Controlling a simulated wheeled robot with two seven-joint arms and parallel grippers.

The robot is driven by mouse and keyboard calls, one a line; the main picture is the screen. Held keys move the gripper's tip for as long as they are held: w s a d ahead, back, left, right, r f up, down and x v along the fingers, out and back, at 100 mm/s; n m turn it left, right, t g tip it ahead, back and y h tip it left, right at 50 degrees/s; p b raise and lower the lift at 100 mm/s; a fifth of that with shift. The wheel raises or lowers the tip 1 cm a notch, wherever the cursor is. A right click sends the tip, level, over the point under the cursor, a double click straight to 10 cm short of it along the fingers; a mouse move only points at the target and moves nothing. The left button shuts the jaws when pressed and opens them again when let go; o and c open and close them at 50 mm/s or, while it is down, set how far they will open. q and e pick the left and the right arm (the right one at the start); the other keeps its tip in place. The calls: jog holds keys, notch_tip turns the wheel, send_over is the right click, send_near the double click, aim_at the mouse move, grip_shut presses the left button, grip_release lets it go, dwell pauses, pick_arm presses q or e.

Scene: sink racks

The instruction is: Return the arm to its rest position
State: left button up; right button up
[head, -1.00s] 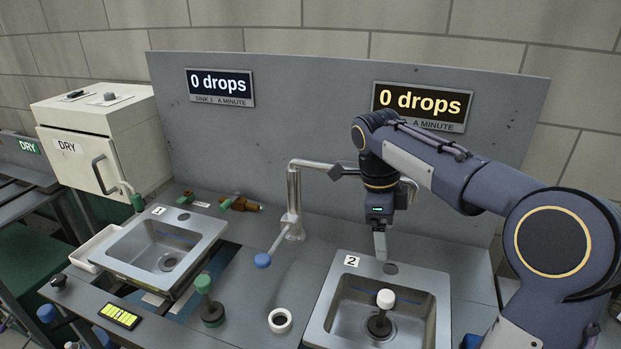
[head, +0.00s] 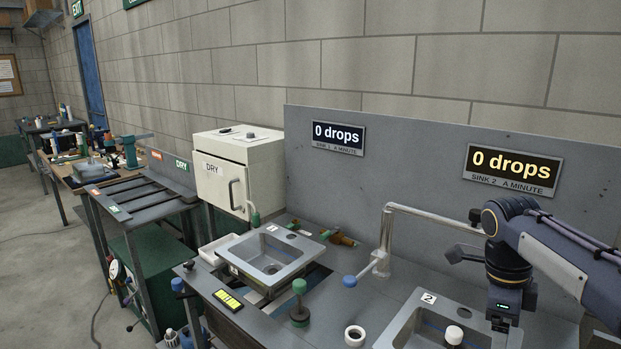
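My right arm comes in at the right edge of the head view, bent downward over the right side of sink 2 (head: 399,322). My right gripper (head: 506,334) points down near the bottom edge, and its fingertips are partly cut off. I cannot tell whether its fingers are apart. Nothing is visibly held in it. My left arm and gripper are not in view.
A bent metal tap (head: 387,235) with a blue-tipped lever stands left of the arm. A white-topped plunger (head: 454,335) stands in sink 2. The grey back panel (head: 420,150) rises behind. Sink 1 (head: 270,255) and a white DRY cabinet (head: 238,170) are farther left.

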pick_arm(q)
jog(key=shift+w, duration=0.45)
pick_arm(e)
jog(key=s+a+f+n+t+y, duration=0.2)
jog(key=s+a+n, duration=0.4)
jog(key=s+n, duration=0.3)
jog(key=s+a+f+n+t+y, duration=0.3)
jog(key=s+a+f+n+t, duration=0.2)
jog(key=s+n, duration=0.4)
jog(key=a+f+n, duration=0.1)
jog(key=n, duration=0.4)
jog(key=shift+a+n, duration=0.2)
jog(key=shift+n, duration=0.2)
